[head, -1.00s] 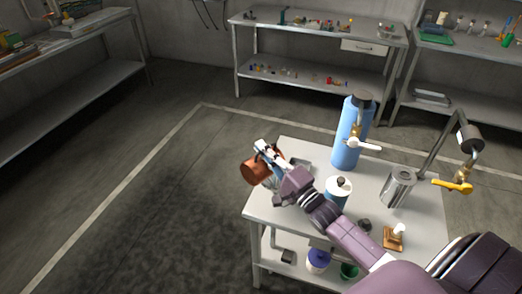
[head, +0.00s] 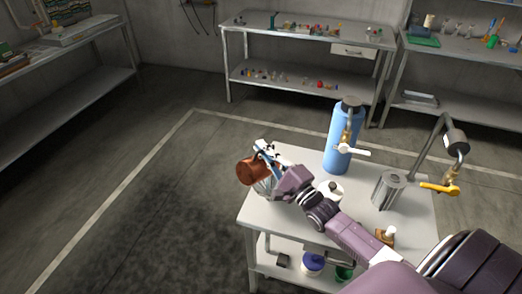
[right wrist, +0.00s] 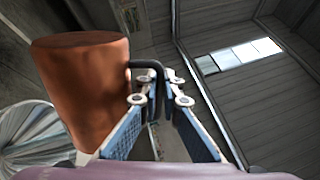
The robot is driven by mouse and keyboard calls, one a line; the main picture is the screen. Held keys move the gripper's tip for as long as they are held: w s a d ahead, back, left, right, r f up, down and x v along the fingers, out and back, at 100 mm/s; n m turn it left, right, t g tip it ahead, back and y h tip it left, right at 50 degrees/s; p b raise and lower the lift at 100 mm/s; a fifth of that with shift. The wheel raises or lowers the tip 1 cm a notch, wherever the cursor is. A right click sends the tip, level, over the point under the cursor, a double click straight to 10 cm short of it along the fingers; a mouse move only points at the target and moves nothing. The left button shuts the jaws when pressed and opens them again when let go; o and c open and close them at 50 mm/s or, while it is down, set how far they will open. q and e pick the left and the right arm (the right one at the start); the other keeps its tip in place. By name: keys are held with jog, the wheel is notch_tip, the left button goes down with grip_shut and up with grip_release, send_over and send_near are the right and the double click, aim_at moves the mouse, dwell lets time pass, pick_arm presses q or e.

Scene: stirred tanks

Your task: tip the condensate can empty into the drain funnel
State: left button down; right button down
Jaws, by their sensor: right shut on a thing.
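The condensate can appears to be the copper-brown can (head: 252,171), held at the left edge of the white table and tilted over. In the right wrist view the can (right wrist: 85,90) fills the left side, with a black handle. My right gripper (head: 264,157) is shut on that handle; its blue-padded fingers (right wrist: 160,100) show on both sides of it. A shiny ribbed cone, likely the drain funnel, shows below left in the right wrist view (right wrist: 38,135). In the head view it is mostly hidden behind the can and gripper. The can's inside is not visible. My left gripper is out of view.
A blue cylinder (head: 342,137) with a white-handled valve, a white container (head: 330,190), a steel cylinder (head: 388,190) and a yellow-handled valve (head: 440,187) stand around my arm on the white table (head: 300,156). Open floor lies to the left.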

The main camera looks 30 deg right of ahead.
jog(key=shift+w+d+r+m, duration=0.15)
jog(key=shift+d+r+m, duration=0.2)
jog(key=shift+d+m, duration=0.45)
jog(key=shift+p, duration=0.3)
dwell(1.6)
